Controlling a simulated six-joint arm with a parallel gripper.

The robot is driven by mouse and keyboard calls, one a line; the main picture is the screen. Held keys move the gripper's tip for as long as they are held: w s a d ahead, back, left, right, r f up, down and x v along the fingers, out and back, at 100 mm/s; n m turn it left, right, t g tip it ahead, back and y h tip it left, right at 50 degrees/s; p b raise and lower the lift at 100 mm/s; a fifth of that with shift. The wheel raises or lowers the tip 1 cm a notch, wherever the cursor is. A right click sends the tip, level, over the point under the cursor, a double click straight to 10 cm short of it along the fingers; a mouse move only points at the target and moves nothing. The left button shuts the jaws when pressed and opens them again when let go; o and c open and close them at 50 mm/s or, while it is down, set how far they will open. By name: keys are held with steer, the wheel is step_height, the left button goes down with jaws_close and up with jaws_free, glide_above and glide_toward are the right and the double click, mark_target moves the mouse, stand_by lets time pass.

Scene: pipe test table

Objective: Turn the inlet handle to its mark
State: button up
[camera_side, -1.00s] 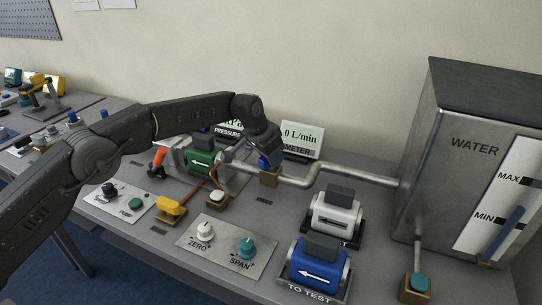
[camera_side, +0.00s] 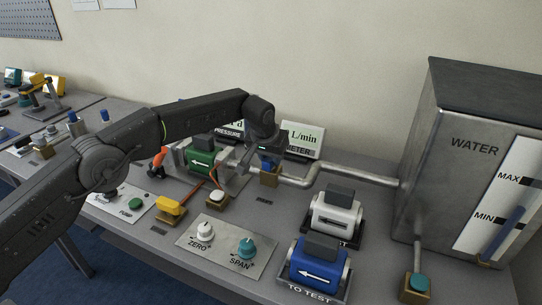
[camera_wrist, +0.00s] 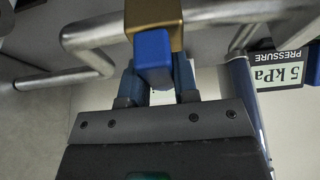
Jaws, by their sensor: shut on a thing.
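The inlet handle, taken to be the blue handle (camera_wrist: 153,58), sits on a brass valve body (camera_wrist: 153,14) in the pipe line. In the side view the brass body (camera_side: 270,179) shows below my gripper (camera_side: 267,158), and the handle is mostly covered. In the wrist view the two fingers of my gripper (camera_wrist: 158,82) are on either side of the blue handle, and it is shut on it. I cannot make out the handle's mark in either view.
A silver pipe (camera_side: 345,172) runs right to the water tank (camera_side: 455,150). The pressure display (camera_wrist: 277,75) reads 5 kPa. The meter display (camera_side: 301,138) stands close behind my wrist. A green unit (camera_side: 201,162) is close on the left; white (camera_side: 335,222) and blue units (camera_side: 318,272) stand front right.

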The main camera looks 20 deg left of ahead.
steer(key=o, duration=0.9)
steer(key=shift+r, duration=0.1)
steer(key=v, duration=1.3)
steer(key=shift+s+r, duration=0.2)
steer(key=shift+r, duration=0.05)
